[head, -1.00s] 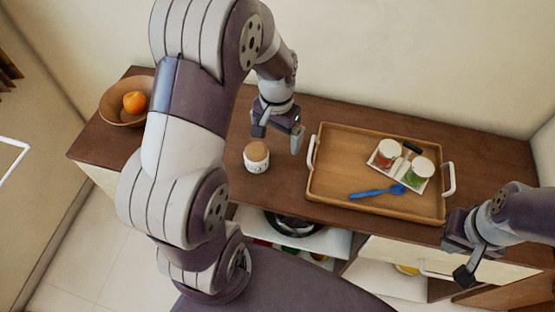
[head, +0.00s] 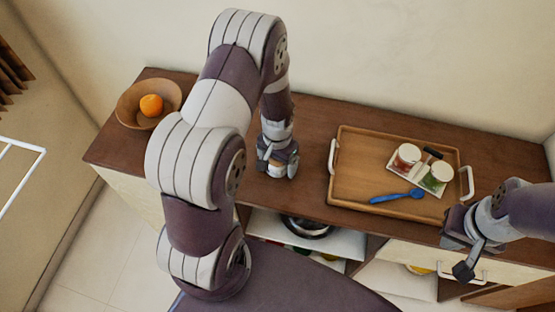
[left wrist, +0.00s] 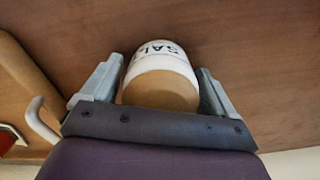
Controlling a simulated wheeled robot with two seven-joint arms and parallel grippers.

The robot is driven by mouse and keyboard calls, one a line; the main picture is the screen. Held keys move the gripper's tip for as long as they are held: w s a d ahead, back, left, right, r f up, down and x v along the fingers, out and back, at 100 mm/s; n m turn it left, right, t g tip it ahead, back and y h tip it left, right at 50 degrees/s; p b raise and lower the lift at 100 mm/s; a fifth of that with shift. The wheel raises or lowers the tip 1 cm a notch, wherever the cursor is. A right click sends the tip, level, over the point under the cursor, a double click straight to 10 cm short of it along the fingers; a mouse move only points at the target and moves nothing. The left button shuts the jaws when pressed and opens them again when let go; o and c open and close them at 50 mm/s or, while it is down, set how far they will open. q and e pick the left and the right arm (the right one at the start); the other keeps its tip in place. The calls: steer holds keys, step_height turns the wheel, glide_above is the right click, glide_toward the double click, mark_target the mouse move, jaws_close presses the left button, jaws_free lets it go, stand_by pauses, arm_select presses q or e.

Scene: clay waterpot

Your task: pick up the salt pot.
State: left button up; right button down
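The salt pot is a small white pot (left wrist: 160,58) with a tan lid and "SALT" lettering, partly readable. It stands on the brown counter. In the head view it shows only in part (head: 275,170), below my left gripper (head: 278,163), which hides most of it. In the left wrist view my left gripper (left wrist: 160,85) has one finger on each side of the pot. The fingers look open, with narrow gaps beside the pot. My right gripper (head: 462,252) is open and empty at the counter's front right.
A wooden tray (head: 350,190) with white handles stands to the right, holding two jars in a white holder (head: 422,172) and a blue spoon (head: 397,196). A wooden bowl (head: 130,112) with an orange (head: 151,105) is at the left. Open shelves lie below the counter.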

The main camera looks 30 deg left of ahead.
arm_select(q)
steer(key=shift+d, duration=0.1)
steer(key=c, duration=0.9)
